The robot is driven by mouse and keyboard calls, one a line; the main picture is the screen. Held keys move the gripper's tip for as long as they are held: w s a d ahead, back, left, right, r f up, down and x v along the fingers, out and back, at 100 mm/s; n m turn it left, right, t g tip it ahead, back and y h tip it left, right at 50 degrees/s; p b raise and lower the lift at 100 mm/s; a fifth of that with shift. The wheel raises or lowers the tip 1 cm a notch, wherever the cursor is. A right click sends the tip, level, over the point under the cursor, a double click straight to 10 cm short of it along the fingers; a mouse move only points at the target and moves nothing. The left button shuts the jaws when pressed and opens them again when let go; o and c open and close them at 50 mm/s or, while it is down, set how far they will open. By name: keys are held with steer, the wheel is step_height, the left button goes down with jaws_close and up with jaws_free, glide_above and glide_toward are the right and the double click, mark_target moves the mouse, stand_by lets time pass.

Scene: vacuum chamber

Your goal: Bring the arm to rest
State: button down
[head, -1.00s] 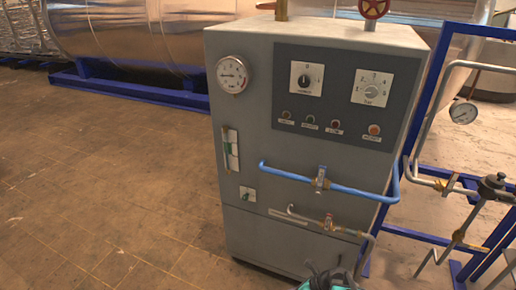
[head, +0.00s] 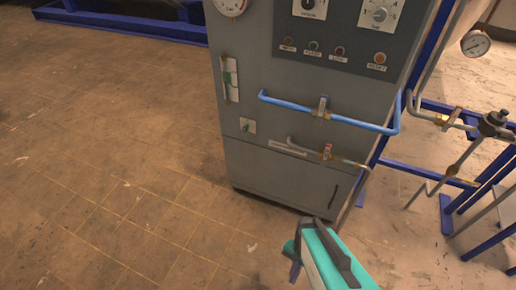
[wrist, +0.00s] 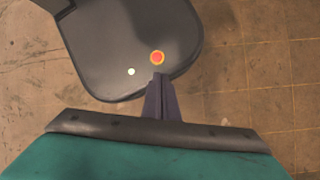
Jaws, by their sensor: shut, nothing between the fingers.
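My arm (head: 335,262) shows in teal, white and dark grey at the bottom of the head view, in front of the grey cabinet (head: 262,180). My gripper (head: 295,277) hangs from its left end, pointing down, apart from the cabinet. In the wrist view my gripper (wrist: 159,80) has its dark fingers together, shut with nothing held. Beyond the fingers is a dark grey rounded part of my own base, with a red button and a small green light. I cannot tell the exact gap between the fingers and this part.
The cabinet carries a blue pipe handle (head: 350,121) and a lower grey pipe with a valve (head: 327,151). Blue framing (head: 410,174) with pipes and a pressure gauge (head: 476,43) stands at the right. The brown tiled floor (head: 110,150) at the left is clear.

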steer(key=shift+s+d+r+n+g+h, duration=0.1)
steer(key=shift+s+d+n+h, duration=0.3)
steer(key=shift+n, duration=0.85)
steer(key=shift+w+d+r+n+g+h, duration=0.15)
steer(key=shift+d+n, duration=0.5)
steer(key=shift+n, duration=0.65)
steer(key=shift+s+d+n+g+h, duration=0.1)
steer(key=shift+s+d+n+h, duration=0.3)
steer(key=shift+n, duration=0.85)
steer(key=shift+w+d, duration=0.1)
steer(key=shift+d, duration=0.05)
